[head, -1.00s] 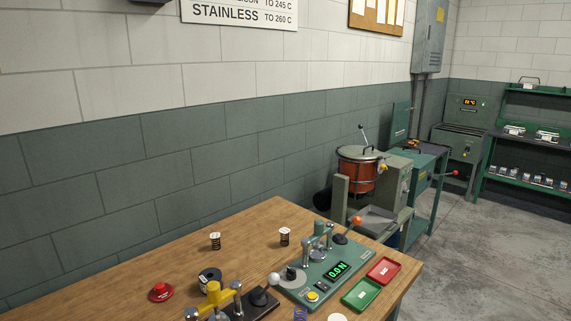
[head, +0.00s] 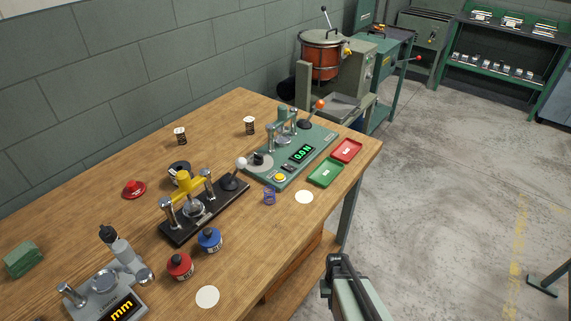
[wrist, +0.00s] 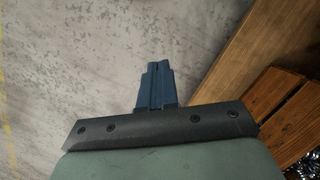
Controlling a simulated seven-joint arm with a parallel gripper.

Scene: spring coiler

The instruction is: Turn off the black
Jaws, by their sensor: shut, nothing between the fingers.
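The task line names only "the black", and I cannot tell which thing it means. A black-based press with a yellow top (head: 184,230) stands on the wooden table, with a white-knobbed lever. Behind it, a black spool (head: 179,172) rests on the table. My gripper (head: 338,264) is off the table's front edge, over the floor, apart from all of these. In the wrist view its blue fingers (wrist: 156,72) are together and empty.
A drum machine (head: 321,58) stands behind.

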